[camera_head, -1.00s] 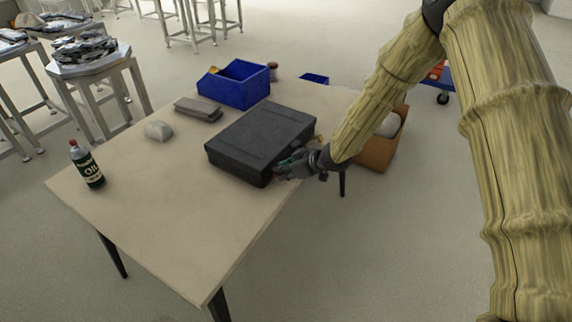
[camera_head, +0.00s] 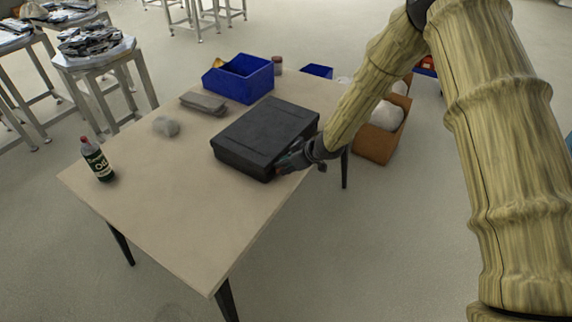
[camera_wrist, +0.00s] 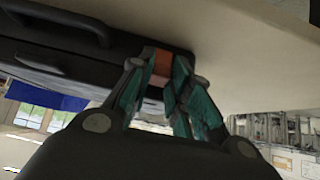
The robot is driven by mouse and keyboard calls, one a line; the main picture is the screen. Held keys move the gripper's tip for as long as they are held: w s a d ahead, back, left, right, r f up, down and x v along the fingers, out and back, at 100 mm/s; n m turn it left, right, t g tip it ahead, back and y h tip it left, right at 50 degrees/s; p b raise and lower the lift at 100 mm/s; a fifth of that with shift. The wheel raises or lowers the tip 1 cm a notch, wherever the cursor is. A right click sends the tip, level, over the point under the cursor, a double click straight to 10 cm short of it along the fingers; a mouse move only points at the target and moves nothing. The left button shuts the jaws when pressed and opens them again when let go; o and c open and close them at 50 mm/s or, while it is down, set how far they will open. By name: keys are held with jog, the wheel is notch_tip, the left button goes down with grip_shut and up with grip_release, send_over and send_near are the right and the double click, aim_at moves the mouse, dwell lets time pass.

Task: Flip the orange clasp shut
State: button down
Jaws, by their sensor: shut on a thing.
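A closed black case (camera_head: 265,136) lies flat on the table, and its side with the handle shows in the wrist view (camera_wrist: 60,62). The orange clasp (camera_wrist: 163,66) is on that side near the case's end, between my fingertips. My gripper (camera_head: 284,166) is at the case's near right corner, beside the table edge. In the wrist view my gripper (camera_wrist: 160,80) has its teal fingers closed about the clasp. The fingers partly hide the clasp, so I cannot tell whether it is latched.
The table (camera_head: 190,215) is clear at the front. A dark bottle (camera_head: 97,160), a grey crumpled cloth (camera_head: 166,126), a folded grey cloth (camera_head: 203,103) and a blue bin (camera_head: 239,79) stand around the case. A brown box (camera_head: 377,142) is beyond the table's right edge.

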jog(key=c, duration=1.3)
grip_release()
jog(key=v, duration=1.2)
